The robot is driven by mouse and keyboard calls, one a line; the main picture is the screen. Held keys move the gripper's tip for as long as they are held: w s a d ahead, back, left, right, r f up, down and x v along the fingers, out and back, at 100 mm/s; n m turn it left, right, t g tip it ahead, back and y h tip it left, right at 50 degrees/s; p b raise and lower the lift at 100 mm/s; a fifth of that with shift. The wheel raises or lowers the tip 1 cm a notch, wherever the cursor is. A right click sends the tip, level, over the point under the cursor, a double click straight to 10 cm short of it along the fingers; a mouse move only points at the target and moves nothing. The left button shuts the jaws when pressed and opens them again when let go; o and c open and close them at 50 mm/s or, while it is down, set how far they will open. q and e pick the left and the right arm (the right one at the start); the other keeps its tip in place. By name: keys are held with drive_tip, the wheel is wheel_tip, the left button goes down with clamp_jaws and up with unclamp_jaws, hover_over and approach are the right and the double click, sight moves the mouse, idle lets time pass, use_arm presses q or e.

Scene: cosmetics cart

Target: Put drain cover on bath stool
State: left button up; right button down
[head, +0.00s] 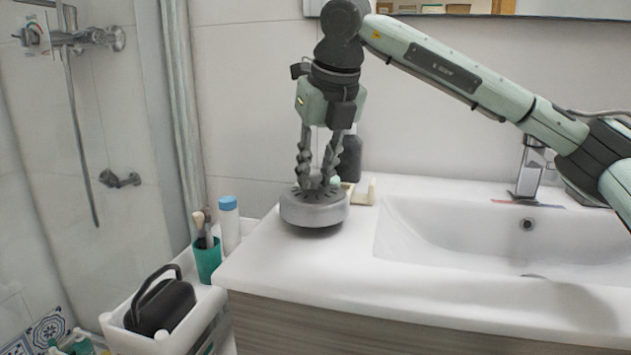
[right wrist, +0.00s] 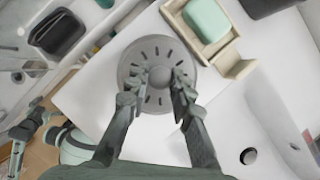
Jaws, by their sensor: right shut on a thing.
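The drain cover (head: 314,211) is a round grey metal disc with slots around its face and a raised knob in the middle. It is at the left end of the white sink counter; I cannot tell whether it touches the counter. It also shows in the right wrist view (right wrist: 137,52). My right gripper (head: 316,187) points down from above and is shut on the knob, with one finger on each side. I see no bath stool in either view.
A soap dish (right wrist: 233,67) with green soap (right wrist: 207,20) and a dark bottle (head: 351,158) stand close behind the cover. The basin (head: 520,240) is at right. Left of the counter, a white cart (head: 113,332) holds a black caddy (head: 160,305), a green cup (head: 207,262) and a blue-capped bottle (head: 229,225).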

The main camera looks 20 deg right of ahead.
drive_tip(key=shift+f, duration=1.05)
drive_tip(key=shift+f, duration=0.1)
drive_tip(key=c, duration=1.3)
unclamp_jaws()
